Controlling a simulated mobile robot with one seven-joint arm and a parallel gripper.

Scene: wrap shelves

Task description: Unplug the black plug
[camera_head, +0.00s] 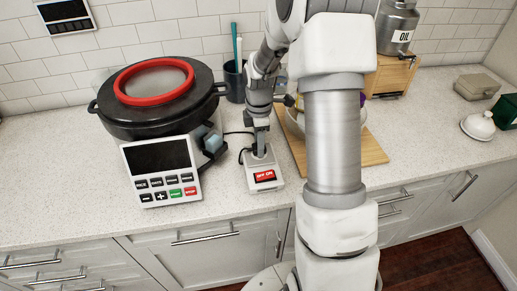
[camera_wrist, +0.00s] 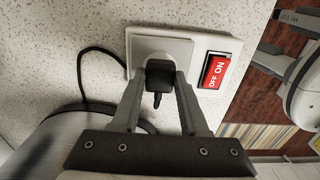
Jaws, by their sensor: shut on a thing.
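The black plug (camera_wrist: 160,76) sits at the round socket of a white outlet block (camera_wrist: 140,48). My gripper (camera_wrist: 160,92) is shut on the plug, one finger on each side of it. A black cord (camera_wrist: 82,80) shows left of the block in the wrist view. Whether the plug's pins are in the socket is hidden. In the head view the white outlet block (camera_head: 265,182) lies on the counter with its red OFF/ON switch (camera_head: 265,176) facing front. My gripper (camera_head: 261,153) points down over its rear part, and the plug there cannot be made out.
A black cooker (camera_head: 150,125) with a red-ringed lid and a button panel (camera_head: 160,171) stands close left of the block. A wooden board (camera_head: 372,148) with a bowl lies to the right, partly behind my arm. A dark utensil cup (camera_head: 234,84) stands behind.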

